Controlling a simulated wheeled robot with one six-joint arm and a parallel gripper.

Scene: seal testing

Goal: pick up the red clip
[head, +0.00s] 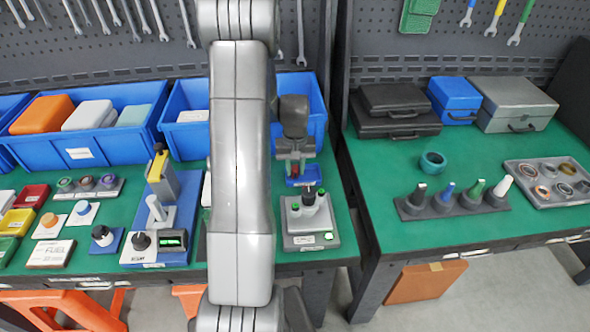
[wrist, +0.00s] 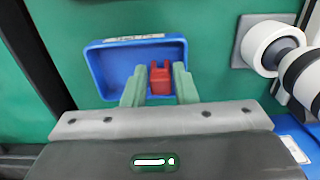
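The red clip (wrist: 160,80) shows in the wrist view inside a small blue tray (wrist: 108,75). The green fingers of my gripper (wrist: 159,84) are on either side of the clip. A narrow gap shows between each finger and the clip, so the gripper looks open and not closed on it. Whether the fingers are level with the clip or above it is hard to tell. In the head view my gripper is over the blue tray (head: 303,181), and my arm hides part of the bench.
A grey device with a black knob (head: 308,213) stands just in front of the tray. A large blue bin (head: 300,85) is behind it. A white cylindrical part (wrist: 268,45) is right of the tray in the wrist view. Green bench surface is free left of the tray there.

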